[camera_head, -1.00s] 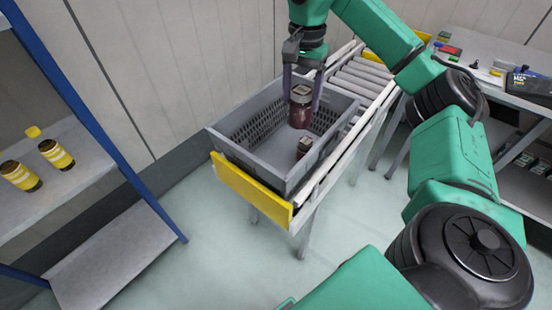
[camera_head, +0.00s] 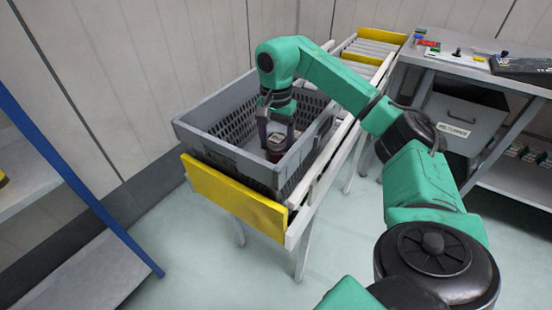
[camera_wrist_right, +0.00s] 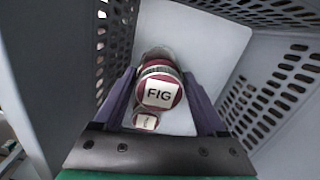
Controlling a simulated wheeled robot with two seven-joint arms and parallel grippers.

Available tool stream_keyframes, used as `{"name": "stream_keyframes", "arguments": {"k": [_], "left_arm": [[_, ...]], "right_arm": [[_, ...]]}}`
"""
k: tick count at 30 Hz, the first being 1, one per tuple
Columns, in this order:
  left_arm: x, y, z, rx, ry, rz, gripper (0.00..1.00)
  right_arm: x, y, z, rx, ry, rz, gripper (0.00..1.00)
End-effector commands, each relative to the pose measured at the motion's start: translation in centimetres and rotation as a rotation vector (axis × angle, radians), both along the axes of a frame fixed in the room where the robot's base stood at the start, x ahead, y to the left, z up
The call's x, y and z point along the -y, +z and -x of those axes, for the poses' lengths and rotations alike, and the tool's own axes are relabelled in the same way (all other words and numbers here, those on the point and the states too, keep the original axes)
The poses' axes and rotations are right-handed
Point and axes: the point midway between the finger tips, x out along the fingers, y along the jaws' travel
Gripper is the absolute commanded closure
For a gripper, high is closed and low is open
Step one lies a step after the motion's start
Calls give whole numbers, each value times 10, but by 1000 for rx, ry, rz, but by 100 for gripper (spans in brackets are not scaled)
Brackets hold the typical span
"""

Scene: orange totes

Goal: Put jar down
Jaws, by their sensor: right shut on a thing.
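A dark red jar (camera_head: 276,147) with a white FIG label on its lid is between the fingers of my right gripper (camera_head: 276,136), low inside a grey crate (camera_head: 250,158). The right wrist view shows the FIG lid (camera_wrist_right: 160,92) between the two fingers (camera_wrist_right: 160,108). The gripper is shut on this jar. I cannot tell whether the jar touches the crate floor. A second, smaller-looking red lid with a white label (camera_wrist_right: 145,121) shows just below the FIG lid, partly hidden. My left gripper is out of view.
The crate's perforated walls (camera_wrist_right: 280,90) stand close around the gripper. The crate sits on a roller conveyor (camera_head: 371,52) with a yellow end plate (camera_head: 232,197). A shelf (camera_head: 20,175) stands at the left, and a workbench (camera_head: 470,65) at the right.

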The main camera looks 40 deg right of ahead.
Motion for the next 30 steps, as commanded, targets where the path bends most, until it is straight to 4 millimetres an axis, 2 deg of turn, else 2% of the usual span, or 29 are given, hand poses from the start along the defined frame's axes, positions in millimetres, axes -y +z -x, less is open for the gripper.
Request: {"name": "stream_keyframes", "arguments": {"k": [8,17,18,20,27,30], "left_arm": [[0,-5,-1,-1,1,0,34],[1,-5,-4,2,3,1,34],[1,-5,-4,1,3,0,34],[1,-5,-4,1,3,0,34],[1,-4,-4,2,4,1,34],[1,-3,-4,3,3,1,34]], "right_arm": [[0,-46,0,0,0,0,100],[0,-50,0,2,0,-1,100],[0,-52,0,1,0,0,23],[0,-51,0,1,0,0,0],[0,-50,0,1,0,0,0],[0,-42,-1,3,0,0,0]]}}
